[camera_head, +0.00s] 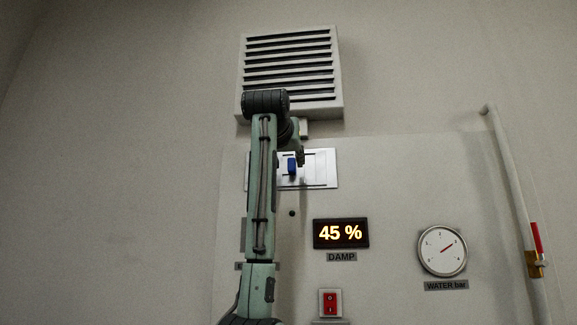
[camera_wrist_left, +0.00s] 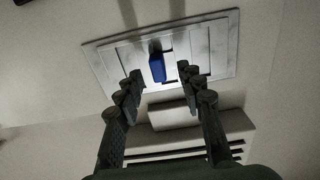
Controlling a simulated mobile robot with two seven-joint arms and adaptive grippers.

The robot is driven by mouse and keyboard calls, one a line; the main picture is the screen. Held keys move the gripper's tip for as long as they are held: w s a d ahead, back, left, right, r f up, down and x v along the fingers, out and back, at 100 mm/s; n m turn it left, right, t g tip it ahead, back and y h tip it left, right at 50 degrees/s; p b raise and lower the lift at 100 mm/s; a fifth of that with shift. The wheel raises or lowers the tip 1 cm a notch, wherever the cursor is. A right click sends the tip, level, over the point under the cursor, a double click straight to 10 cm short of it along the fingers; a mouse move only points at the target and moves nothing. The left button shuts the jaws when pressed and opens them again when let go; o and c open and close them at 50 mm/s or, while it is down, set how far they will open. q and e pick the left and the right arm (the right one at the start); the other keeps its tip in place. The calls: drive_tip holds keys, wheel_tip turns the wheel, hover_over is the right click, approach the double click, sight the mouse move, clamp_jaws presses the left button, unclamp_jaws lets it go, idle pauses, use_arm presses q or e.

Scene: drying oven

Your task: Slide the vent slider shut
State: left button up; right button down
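The vent slider is a blue knob (camera_head: 292,165) on a pale metal plate (camera_head: 322,168) on the wall, below a louvred vent (camera_head: 290,72). My left gripper (camera_head: 299,157) is up at the plate, close to the knob in the head view. In the left wrist view the left gripper (camera_wrist_left: 160,78) is open, with its two fingers apart and the blue knob (camera_wrist_left: 157,68) showing between and just beyond the fingertips. I cannot tell whether a finger touches it. The plate (camera_wrist_left: 218,50) has slots to both sides of the knob. My right gripper is not in view.
Below the plate are a lit display (camera_head: 341,233) reading 45 %, a round water gauge (camera_head: 442,251) and a red switch (camera_head: 330,303). A pipe (camera_head: 512,180) with a red-handled valve (camera_head: 537,245) runs along the right. The wall at left is bare.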

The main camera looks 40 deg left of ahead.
use_arm(q)
drive_tip(key=v, duration=0.7)
drive_tip(key=shift+s, duration=0.4)
drive_tip(key=shift+d, duration=0.1)
